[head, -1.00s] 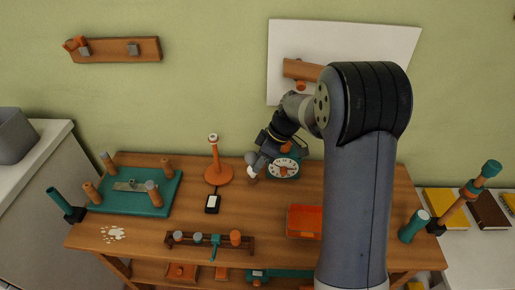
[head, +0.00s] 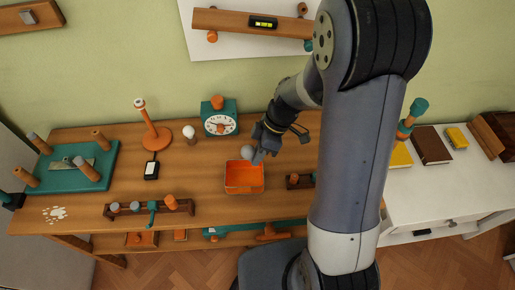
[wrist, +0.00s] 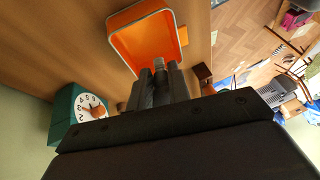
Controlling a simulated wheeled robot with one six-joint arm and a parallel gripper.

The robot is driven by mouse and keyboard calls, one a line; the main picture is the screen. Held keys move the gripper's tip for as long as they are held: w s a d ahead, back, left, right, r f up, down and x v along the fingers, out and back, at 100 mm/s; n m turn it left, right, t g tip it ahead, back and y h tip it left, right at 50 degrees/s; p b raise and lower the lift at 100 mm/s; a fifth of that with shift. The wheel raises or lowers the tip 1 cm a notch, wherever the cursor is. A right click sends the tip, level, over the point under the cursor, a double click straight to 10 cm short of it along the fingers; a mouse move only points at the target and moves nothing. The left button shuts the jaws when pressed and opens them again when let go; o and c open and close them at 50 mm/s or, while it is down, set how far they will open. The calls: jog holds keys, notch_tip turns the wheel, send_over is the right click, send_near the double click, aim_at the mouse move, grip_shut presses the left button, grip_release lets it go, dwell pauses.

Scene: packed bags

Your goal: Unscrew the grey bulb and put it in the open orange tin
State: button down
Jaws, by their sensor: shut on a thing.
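My gripper (head: 258,154) is shut on the grey bulb (head: 247,152). In the head view the bulb shows at the far edge of the open orange tin (head: 244,189), seemingly above it; the exact height is unclear. In the wrist view the dark fingers (wrist: 158,76) close together, with a small grey part of the bulb (wrist: 158,63) showing at their tips. The tin (wrist: 150,42) lies just beyond the fingertips there, and its visible floor looks empty. The fingers hide most of the bulb in the wrist view.
A teal clock (head: 219,121) stands behind and left of the tin, with a white bulb (head: 189,132) left of it. An orange stand (head: 156,138) is farther left. A peg rack (head: 150,209) lies at the front left. My arm covers the table's right part.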

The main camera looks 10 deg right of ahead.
notch_tip(320, 180, down, 4)
jog(key=shift+f+b, duration=0.1)
jog(key=shift+b, duration=0.55)
jog(key=c, duration=1.3)
grip_release()
jog(key=shift+o, duration=0.2)
jog(key=v, duration=1.1)
jog(key=shift+b, duration=0.3)
jog(key=shift+a, duration=0.1)
